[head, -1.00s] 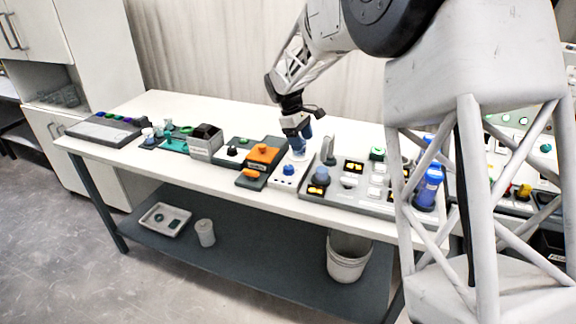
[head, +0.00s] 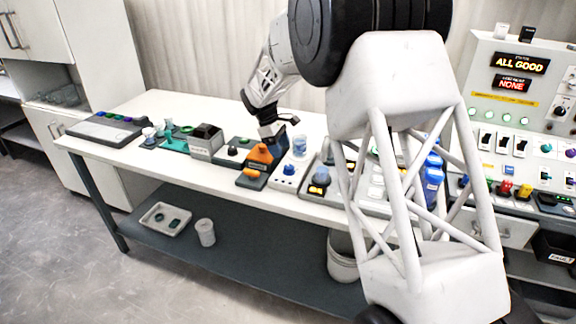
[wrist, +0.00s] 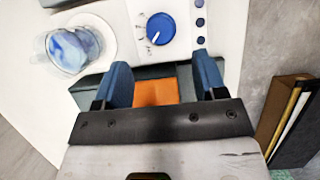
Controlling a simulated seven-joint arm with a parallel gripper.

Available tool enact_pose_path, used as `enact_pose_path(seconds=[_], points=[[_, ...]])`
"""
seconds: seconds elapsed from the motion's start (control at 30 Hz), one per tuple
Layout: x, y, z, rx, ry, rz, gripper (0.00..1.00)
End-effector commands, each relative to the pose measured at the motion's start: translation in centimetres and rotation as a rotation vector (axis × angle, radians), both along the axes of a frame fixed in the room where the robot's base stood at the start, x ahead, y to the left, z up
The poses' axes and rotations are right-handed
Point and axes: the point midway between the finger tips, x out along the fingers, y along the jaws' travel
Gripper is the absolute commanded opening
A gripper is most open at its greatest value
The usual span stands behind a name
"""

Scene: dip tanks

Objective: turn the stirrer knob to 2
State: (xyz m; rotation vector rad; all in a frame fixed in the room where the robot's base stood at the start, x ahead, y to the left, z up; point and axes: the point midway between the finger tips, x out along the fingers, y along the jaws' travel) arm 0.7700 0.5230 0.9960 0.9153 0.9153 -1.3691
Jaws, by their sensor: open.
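The stirrer (head: 278,184) is a white unit with a blue knob (head: 289,169) at its front and a clear beaker (head: 299,146) on its plate. In the wrist view the knob (wrist: 160,28) lies ahead of the fingertips, with its white pointer line toward the lower left. The scale marks there are too small to read. The beaker (wrist: 73,48) with blue contents is left of the knob. My gripper (wrist: 162,78) is open and empty, its blue fingers apart from the knob. In the head view my gripper (head: 271,138) is above and behind the orange box.
An orange box (head: 259,154) on a dark base stands left of the stirrer; its orange top (wrist: 155,92) shows between my fingers. A grey control panel (head: 320,190) with a knob and buttons stands to the right.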

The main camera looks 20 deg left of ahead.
Motion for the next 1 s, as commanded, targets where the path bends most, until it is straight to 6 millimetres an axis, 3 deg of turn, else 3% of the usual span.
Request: enact_pose_path(seconds=[0.7, 1.0], points=[[0.0, -2.7, -6.4, -0.001, 0.000, 0.000, 0.65], [0.0, -2.9, -7.0, -0.001, 0.000, 0.000, 0.65]])
